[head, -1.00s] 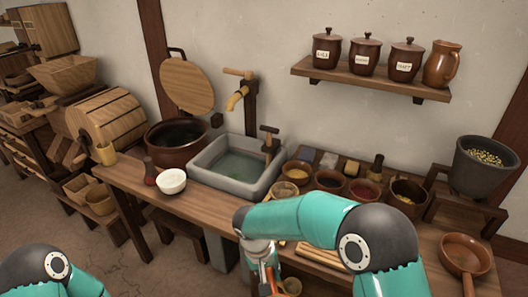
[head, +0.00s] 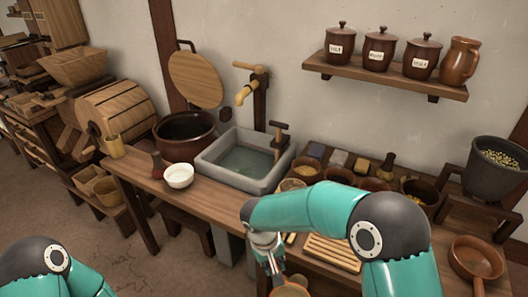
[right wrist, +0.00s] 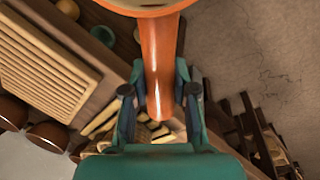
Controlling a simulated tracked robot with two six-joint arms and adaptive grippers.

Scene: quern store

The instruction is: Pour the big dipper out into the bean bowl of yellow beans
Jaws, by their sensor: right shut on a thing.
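My right gripper (head: 273,262) is shut on the handle of an orange-brown dipper (head: 290,291), in front of the counter's front edge. In the right wrist view the dipper's handle (right wrist: 161,70) stands between the two fingers, and only the edge of its bowl (right wrist: 150,5) shows at the top, so its contents are hidden. A brown bowl with yellowish contents (head: 418,188) stands at the back of the counter, partly behind my right arm; I cannot tell its contents for certain. My left gripper is out of view; only its arm shows at bottom left.
A dark pot (head: 488,178) of pale yellow bits stands on a wooden stand at right. A brown pan (head: 476,258) lies at the counter's right end. A slatted board (head: 332,250) is beside my right gripper. The stone sink (head: 243,160) and white bowl (head: 178,176) are further left.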

